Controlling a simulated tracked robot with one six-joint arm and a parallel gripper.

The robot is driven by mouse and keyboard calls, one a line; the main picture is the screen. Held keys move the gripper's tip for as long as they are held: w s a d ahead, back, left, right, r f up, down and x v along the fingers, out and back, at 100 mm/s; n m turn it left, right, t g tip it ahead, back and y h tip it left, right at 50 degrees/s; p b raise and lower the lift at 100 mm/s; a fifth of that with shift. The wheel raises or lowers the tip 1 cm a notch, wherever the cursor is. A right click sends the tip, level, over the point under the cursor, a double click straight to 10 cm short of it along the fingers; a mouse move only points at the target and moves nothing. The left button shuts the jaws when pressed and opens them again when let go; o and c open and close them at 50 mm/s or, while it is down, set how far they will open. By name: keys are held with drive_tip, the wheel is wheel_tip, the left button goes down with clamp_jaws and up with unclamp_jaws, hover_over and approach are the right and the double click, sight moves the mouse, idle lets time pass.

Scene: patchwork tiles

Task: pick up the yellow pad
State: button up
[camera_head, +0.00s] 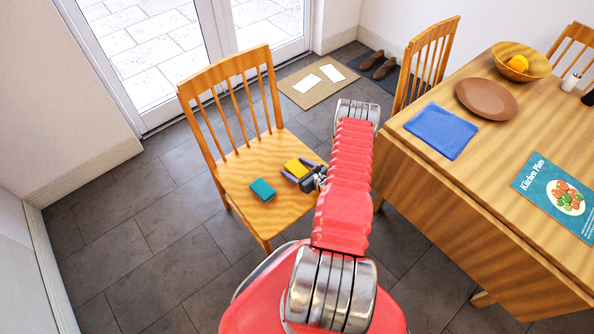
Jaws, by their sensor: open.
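The yellow pad (297,168) lies at the right part of the wooden chair's seat (241,205). My gripper (297,172) is at the pad, with its dark fingers reaching in from the right. The jaws are open, and the pad appears to be between or just beside the fingers. I cannot tell whether they touch it. A teal pad (262,190) lies on the same seat, to the left and nearer.
The chair's slatted back (232,100) rises behind the seat. A wooden table (470,215) at right holds a blue cloth (441,130), brown plate (487,99), fruit bowl (520,61) and magazine (556,195). Tiled floor at left is clear.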

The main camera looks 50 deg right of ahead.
sight(296, 167)
drive_tip(key=c, duration=1.1)
drive_tip(key=shift+c, duration=0.2)
drive_tip(key=shift+r, duration=5)
